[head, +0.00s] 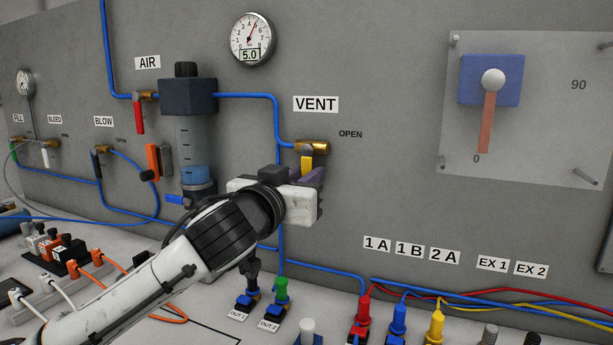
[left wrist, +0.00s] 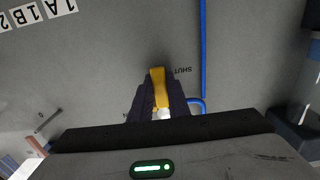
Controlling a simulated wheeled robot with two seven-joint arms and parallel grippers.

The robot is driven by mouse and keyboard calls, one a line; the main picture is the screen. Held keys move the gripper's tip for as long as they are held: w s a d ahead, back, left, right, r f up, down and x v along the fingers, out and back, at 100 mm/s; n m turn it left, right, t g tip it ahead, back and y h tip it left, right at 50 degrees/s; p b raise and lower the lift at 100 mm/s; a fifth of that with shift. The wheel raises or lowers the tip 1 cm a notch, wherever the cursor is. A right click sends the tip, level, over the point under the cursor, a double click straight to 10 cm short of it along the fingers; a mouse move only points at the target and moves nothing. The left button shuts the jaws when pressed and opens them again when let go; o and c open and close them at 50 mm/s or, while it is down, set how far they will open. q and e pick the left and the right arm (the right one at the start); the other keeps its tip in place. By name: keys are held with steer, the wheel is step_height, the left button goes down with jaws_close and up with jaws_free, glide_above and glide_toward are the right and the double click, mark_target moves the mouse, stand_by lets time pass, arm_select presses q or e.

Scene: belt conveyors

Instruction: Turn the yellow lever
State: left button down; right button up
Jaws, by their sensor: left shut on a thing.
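The yellow lever (head: 308,162) hangs down from the brass VENT valve (head: 312,147) on the grey wall panel. My left gripper (head: 308,178) is at the lever's lower part and shut on it; its fingers hide the lever's end in the head view. In the left wrist view the yellow lever (left wrist: 158,90) stands between the two dark fingertips (left wrist: 158,103). A SHUT label (left wrist: 183,71) is on the panel beside it, and an OPEN label (head: 350,134) is right of the valve in the head view. My right gripper is not in view.
A blue hose (head: 250,96) runs to the valve from the filter unit (head: 188,97) at left. A red lever (head: 139,115) hangs under AIR. Plugs and cables (head: 398,320) lie below. A clear plate with a blue block (head: 490,80) is at right.

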arm_select(q)
steer(key=n, duration=0.1)
steer(key=d+n+p, duration=0.1)
steer(key=n, duration=0.1)
steer(key=d+n, duration=0.1)
steer(key=n, duration=0.1)
steer(key=shift+s+r+p, duration=0.25)
steer(key=shift+s+p, duration=0.15)
steer(key=shift+d+r+n+p, duration=0.1)
steer(key=shift+n+p, duration=0.25)
steer(key=shift+n, duration=0.25)
steer(key=shift+s+d+n, duration=0.1)
steer(key=shift+n, duration=0.2)
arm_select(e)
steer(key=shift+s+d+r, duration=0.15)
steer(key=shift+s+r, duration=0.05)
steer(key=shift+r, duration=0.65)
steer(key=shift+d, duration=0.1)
arm_select(q)
steer(key=c, duration=1.7)
jaws_free()
